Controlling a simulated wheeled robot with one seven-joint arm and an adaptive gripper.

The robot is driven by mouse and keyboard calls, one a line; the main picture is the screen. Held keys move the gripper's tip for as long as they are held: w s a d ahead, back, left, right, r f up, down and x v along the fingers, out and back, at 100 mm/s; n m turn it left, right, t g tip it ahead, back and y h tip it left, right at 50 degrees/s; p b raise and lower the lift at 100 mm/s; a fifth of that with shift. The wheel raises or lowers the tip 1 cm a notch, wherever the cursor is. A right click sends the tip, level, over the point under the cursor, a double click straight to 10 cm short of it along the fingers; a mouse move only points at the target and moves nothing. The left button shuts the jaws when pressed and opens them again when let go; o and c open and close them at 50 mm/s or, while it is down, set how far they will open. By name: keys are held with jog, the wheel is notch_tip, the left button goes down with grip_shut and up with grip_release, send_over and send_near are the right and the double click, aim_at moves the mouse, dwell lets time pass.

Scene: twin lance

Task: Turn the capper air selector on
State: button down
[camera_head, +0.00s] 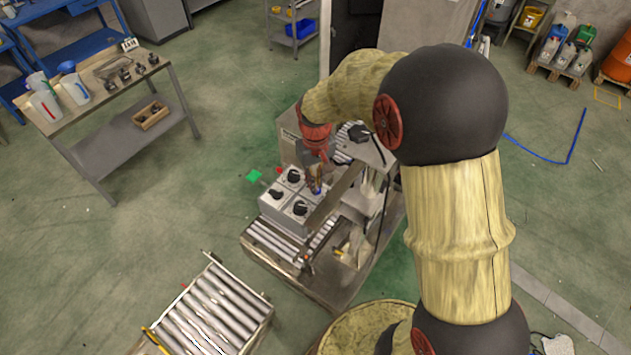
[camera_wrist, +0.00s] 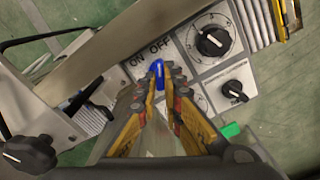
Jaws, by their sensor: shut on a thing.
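A grey control box (camera_head: 283,212) with black rotary knobs on its top stands on the roller machine in the head view. In the wrist view its white panel (camera_wrist: 218,70) carries ON and OFF labels beside a blue selector handle (camera_wrist: 157,72). My gripper (camera_wrist: 160,90) is around this handle, with a finger on each side, shut on it. The handle's tip points up toward the labels, near OFF; its exact setting is hard to tell. My fingers hide its lower part. In the head view my gripper (camera_head: 316,184) is at the box's right side.
A black knob with a numbered dial (camera_wrist: 211,41) and a smaller black knob (camera_wrist: 235,91) sit right of the handle. A metal bar (camera_wrist: 110,55) passes close on the left. A roller conveyor (camera_head: 213,305) stands in front, and a workbench (camera_head: 100,85) at the left.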

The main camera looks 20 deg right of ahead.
jog(key=n, duration=0.5)
jog(key=shift+a+n, duration=0.1)
jog(key=shift+n, duration=0.3)
jog(key=n, duration=0.6)
jog(key=shift+s+a, duration=0.1)
dwell(0.4)
jog(key=c, duration=2)
grip_release()
jog(key=shift+o, duration=0.4)
jog(key=shift+b, duration=0.3)
notch_tip(320, 180, up, 12)
